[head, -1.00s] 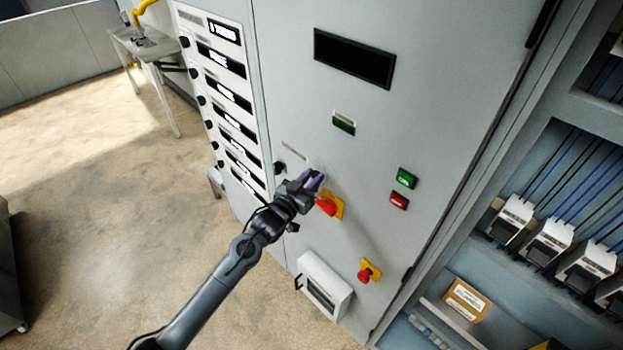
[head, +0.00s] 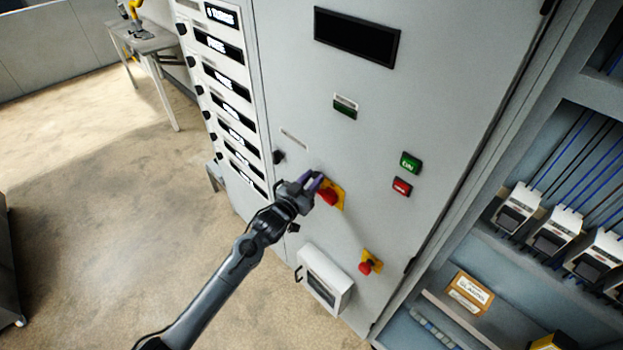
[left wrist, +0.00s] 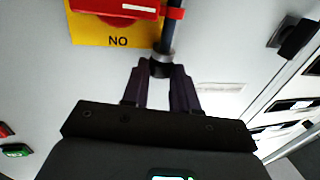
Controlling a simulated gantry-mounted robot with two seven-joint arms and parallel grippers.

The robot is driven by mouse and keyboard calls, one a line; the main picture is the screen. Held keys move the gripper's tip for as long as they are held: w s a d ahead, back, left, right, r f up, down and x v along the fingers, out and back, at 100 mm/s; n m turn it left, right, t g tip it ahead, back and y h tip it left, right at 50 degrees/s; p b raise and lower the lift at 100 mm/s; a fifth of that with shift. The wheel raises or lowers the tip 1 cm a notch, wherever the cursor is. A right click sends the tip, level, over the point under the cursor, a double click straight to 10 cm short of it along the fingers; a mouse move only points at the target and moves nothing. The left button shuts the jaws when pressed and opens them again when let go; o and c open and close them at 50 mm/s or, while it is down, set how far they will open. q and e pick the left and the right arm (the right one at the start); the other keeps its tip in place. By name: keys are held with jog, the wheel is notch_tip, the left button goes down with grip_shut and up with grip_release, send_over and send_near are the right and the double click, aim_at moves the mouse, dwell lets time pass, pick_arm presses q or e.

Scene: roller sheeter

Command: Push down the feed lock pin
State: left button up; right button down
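My left gripper (head: 317,181) is at the grey cabinet front, just left of a red rotary handle on a yellow plate (head: 338,190). In the left wrist view its two dark purple fingers (left wrist: 161,75) stand a little apart, tips at a dark rod with a black collar (left wrist: 162,62) beside the yellow plate. A red band crosses the rod higher up. I cannot tell whether this rod is the feed lock pin, or whether the fingers grip it or only touch it. No other pin is clear. My right gripper is not in view.
A red stop knob on yellow (head: 366,267) and a white box (head: 326,279) sit below on the cabinet. Green and red buttons (head: 402,186) are right. A black knob (head: 279,157) is left of the gripper.

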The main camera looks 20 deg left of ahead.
pick_arm(q)
jog(key=o, duration=0.4)
jog(key=shift+f, duration=0.15)
jog(key=shift+s, duration=0.1)
jog(key=v, duration=1)
jog(key=shift+s+a+b, duration=0.1)
jog(key=shift+s+b, duration=0.2)
jog(key=shift+b, duration=0.1)
